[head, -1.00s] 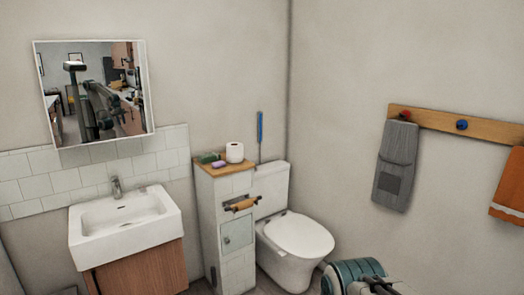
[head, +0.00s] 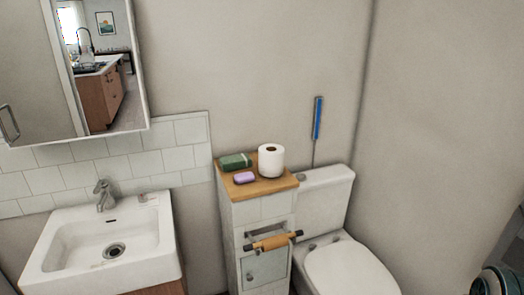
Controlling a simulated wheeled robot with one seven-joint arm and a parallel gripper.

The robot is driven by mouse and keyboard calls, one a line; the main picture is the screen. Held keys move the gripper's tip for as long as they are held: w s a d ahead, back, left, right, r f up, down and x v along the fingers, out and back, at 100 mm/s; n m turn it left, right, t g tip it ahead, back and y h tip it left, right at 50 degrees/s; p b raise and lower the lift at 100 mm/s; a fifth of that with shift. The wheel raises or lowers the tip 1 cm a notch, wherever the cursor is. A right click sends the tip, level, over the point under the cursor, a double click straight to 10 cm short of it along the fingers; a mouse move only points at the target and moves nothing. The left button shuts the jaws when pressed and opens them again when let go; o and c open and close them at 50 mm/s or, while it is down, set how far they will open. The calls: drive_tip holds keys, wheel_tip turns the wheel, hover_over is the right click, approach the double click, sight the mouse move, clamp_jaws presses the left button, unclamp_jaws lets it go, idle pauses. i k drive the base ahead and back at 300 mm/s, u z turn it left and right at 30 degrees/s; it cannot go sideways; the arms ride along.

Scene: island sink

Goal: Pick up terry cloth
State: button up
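A small folded green cloth-like item (head: 235,162), which may be the terry cloth, lies on the wooden top (head: 222,178) of the narrow tiled cabinet. A purple soap-like bar (head: 244,178) lies just in front of it, and a white toilet roll (head: 271,160) stands to its right. Nothing covers the green item. My gripper is not in view; only a teal and dark part of my arm shows at the lower right edge.
A white sink (head: 100,245) with a tap stands at left under a mirror cabinet (head: 95,70). A toilet (head: 345,265) stands right of the tiled cabinet, whose front carries a roll holder (head: 273,242). A blue-handled brush (head: 317,120) is behind the toilet.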

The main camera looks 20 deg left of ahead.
sight(230, 163)
drive_tip(key=u, duration=0.55)
drive_tip(key=i, duration=0.95)
drive_tip(key=u, duration=1.4)
drive_tip(key=i, duration=0.45)
drive_tip(key=u, duration=0.4)
